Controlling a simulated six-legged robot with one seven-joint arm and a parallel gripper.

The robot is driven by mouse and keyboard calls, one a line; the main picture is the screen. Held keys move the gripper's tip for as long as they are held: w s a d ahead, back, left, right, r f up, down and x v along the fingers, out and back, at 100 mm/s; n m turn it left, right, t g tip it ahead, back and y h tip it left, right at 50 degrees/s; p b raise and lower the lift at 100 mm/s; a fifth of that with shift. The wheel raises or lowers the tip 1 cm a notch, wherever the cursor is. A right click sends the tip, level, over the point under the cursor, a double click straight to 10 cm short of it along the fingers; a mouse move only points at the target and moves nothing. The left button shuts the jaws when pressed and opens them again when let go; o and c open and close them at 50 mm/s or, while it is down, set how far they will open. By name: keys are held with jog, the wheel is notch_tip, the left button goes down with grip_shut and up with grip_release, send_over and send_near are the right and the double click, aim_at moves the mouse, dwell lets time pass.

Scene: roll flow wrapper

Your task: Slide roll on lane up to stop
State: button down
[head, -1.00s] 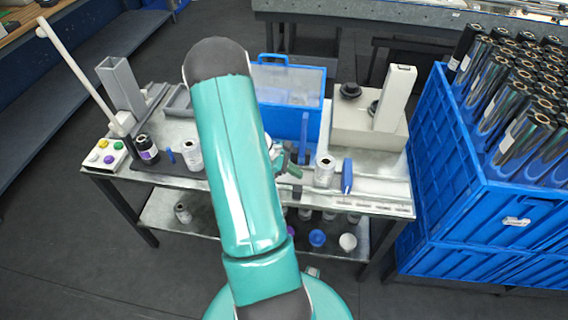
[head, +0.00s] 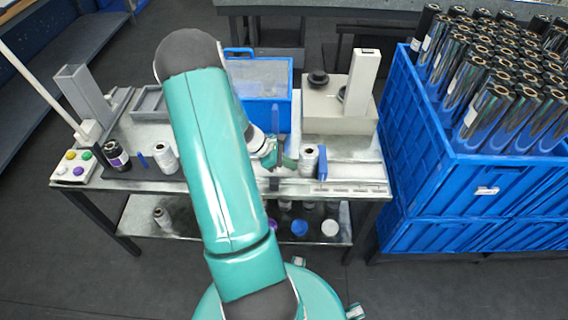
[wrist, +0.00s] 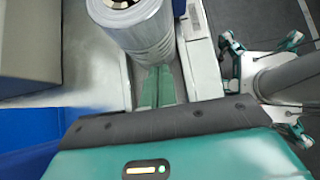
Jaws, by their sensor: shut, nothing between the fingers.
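A silver-white roll (head: 309,158) stands upright on the metal lane (head: 345,187) along the table's front. A blue upright piece (head: 322,163), which looks like the stop, stands just right of it; I cannot tell whether they touch. My gripper (head: 286,158) is shut and empty, low at the roll's left side. In the wrist view the roll (wrist: 150,38) fills the top middle, beside a pale side wall (wrist: 202,55). The shut green fingertips (wrist: 157,88) reach its lower side and appear to touch it.
A blue bin (head: 266,112) and a beige machine block (head: 338,118) stand behind the lane. Another white roll (head: 165,158) and a dark roll (head: 117,157) stand at left, near a button box (head: 73,171). Blue crates (head: 500,180) of dark rolls are at right.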

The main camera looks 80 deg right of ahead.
jog(key=shift+w, duration=0.1)
jog(key=shift+w+a, duration=0.1)
jog(key=shift+w, duration=0.2)
jog(key=w, duration=0.4)
jog(key=shift+w+a+r, duration=0.15)
jog(key=shift+a+r, duration=0.2)
jog(key=shift+r, duration=0.05)
jog(key=v, duration=0.8)
jog(key=shift+r, duration=0.35)
jog(key=shift+w+a, duration=0.15)
